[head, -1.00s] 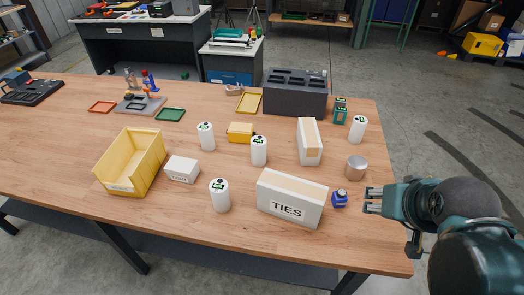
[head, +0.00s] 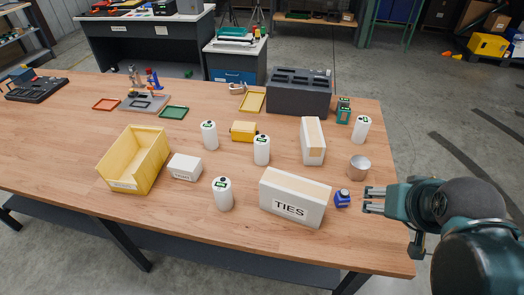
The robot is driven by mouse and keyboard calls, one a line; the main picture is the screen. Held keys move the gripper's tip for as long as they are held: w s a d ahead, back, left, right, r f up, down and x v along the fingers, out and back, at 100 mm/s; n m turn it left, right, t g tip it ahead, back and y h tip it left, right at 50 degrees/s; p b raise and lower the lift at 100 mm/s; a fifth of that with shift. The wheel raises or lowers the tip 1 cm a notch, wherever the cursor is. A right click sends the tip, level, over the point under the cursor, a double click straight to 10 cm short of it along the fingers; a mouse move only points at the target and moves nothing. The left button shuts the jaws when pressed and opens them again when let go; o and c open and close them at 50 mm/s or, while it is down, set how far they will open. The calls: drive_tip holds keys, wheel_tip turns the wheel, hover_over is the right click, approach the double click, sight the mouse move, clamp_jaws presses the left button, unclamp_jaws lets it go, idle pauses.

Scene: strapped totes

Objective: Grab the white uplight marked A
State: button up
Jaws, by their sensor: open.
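Several white cylinders with dark-and-green tops, which look like the uplights, stand upright on the wooden table. One is front center (head: 223,196), one is in the middle (head: 262,152), one is left of that (head: 209,137), and one is at the right near the table's edge (head: 361,131). The marks on them are too small to read, so I cannot tell which is A. My gripper (head: 373,201) is open and empty at the table's right side, apart from all the cylinders. The right-hand cylinder stands farther back than my gripper.
A white TIES box (head: 294,200) and a small blue bottle (head: 342,199) lie just left of my gripper. A grey metal cup (head: 359,168) stands behind it. A white open-topped box (head: 313,145), yellow bin (head: 124,183), small white box (head: 185,168) and yellow block (head: 243,131) also occupy the table.

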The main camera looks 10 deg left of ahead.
sight(262, 139)
drive_tip(key=w+a+r+n+g+p, duration=0.2)
drive_tip(key=w+a+n+p, duration=0.25)
drive_tip(key=w+a, duration=0.3)
drive_tip(key=w+a+r+n+g+p, duration=0.25)
drive_tip(key=w+a+n, duration=0.25)
drive_tip(key=w+a, duration=0.3)
drive_tip(key=w+a+f+n+p, duration=0.2)
drive_tip(key=w+a+f+n, duration=0.1)
drive_tip(key=a, duration=0.4)
drive_tip(key=w+a+f+n+g+p, duration=0.1)
drive_tip(key=w+a+f+n+p, duration=0.2)
drive_tip(key=a, duration=0.3)
drive_tip(key=w+a+f+n+g+p, duration=0.1)
drive_tip(key=w+a+f+n+p, duration=0.1)
drive_tip(key=a, duration=0.5)
drive_tip(key=shift+w+a+f+n, duration=0.2)
drive_tip(key=shift+w+f+n, duration=0.25)
drive_tip(key=shift+w+f, duration=0.35)
drive_tip(key=shift+w+a+f+n, duration=0.15)
drive_tip(key=shift+w+f+n, duration=0.3)
drive_tip(key=shift+f, duration=0.55)
drive_tip(key=shift+a+f+g, duration=0.25)
drive_tip(key=shift+f, duration=0.05)
drive_tip(key=shift+f, duration=1.3)
drive_tip(key=shift+w+f, duration=0.1)
drive_tip(key=shift+f, duration=0.05)
